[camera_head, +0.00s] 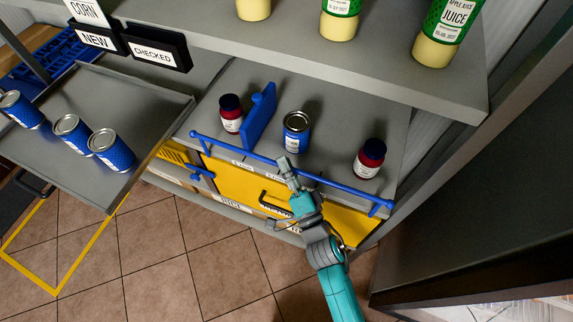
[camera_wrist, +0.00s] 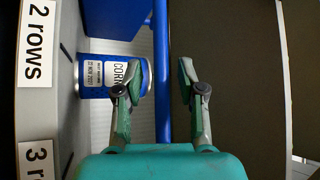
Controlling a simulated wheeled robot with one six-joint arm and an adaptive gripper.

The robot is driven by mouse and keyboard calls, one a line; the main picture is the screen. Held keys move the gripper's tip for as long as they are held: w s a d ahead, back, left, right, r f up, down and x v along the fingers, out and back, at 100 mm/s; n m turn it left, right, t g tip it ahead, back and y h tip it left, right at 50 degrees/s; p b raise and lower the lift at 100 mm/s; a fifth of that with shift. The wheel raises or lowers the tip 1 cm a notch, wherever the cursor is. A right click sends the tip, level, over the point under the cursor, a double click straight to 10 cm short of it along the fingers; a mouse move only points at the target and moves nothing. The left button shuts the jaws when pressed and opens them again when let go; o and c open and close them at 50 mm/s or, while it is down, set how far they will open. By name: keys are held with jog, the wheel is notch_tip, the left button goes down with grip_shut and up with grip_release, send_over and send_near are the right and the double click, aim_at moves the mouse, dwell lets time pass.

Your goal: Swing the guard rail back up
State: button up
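The blue guard rail (camera_head: 335,185) runs along the front edge of the shelf (camera_head: 330,140), with a short blue arm near each end. I cannot tell its exact height against the shelf edge. My gripper (camera_head: 284,163) is at the middle of the rail. In the wrist view the rail (camera_wrist: 162,60) passes between the two fingertips of my gripper (camera_wrist: 159,75). The fingers are apart, with a gap on each side of the rail. A blue corn can (camera_head: 296,132) stands behind the rail; it also shows in the wrist view (camera_wrist: 98,72).
Two dark red jars (camera_head: 231,114) (camera_head: 370,158) and a blue upright divider (camera_head: 260,115) stand on the shelf. A yellow drawer front (camera_head: 235,183) with a dark handle is below. An upper shelf (camera_head: 300,50) holds juice bottles. A grey tray (camera_head: 125,100) with blue cans is left.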

jog(key=v, duration=1.2)
dwell(0.6)
jog(key=s+d+r+n+g+h, duration=0.2)
jog(key=s+d+n+h, duration=0.2)
jog(key=s+d, duration=0.3)
jog(key=s+d+r+n+g+h, duration=0.2)
jog(key=s+d+n+h, duration=0.2)
jog(key=s, duration=1.4)
jog(key=d+h, duration=0.2)
jog(key=d, duration=0.1)
jog(key=shift+d, duration=0.4)
